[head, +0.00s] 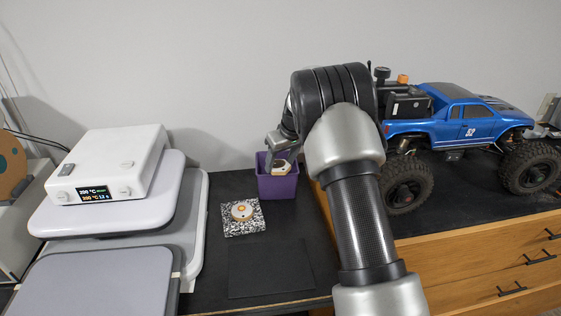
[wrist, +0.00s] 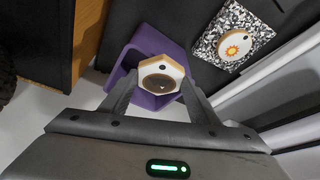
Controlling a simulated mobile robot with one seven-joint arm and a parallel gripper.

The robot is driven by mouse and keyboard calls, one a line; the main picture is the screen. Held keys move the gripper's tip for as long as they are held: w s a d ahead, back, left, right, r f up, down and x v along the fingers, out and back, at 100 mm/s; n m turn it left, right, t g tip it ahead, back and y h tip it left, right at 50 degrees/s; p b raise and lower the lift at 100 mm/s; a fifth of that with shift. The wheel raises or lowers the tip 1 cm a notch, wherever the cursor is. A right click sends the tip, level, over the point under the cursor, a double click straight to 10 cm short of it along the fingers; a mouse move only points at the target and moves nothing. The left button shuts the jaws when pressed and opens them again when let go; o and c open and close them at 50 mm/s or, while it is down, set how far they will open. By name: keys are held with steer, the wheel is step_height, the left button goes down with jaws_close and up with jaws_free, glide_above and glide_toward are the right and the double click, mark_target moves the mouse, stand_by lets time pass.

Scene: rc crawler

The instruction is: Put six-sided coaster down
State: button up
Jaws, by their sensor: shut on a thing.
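In the head view the coaster (head: 281,167) shows at the purple bin's opening, partly hidden by my gripper (head: 283,160). The purple bin (head: 277,186) stands on the dark tabletop; it also shows in the wrist view (wrist: 153,100), behind the coaster. I cannot tell whether the coaster touches the bin.
A round coaster with an orange mark (head: 242,211) lies on a speckled square (head: 235,229). A black mat (head: 270,267) lies in front, bare. A heat press (head: 107,170) stands at left. A blue crawler truck (head: 460,120) sits on the wooden cabinet at right.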

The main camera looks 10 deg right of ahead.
steer(key=shift+f+b, duration=0.6)
steer(key=o, duration=1.1)
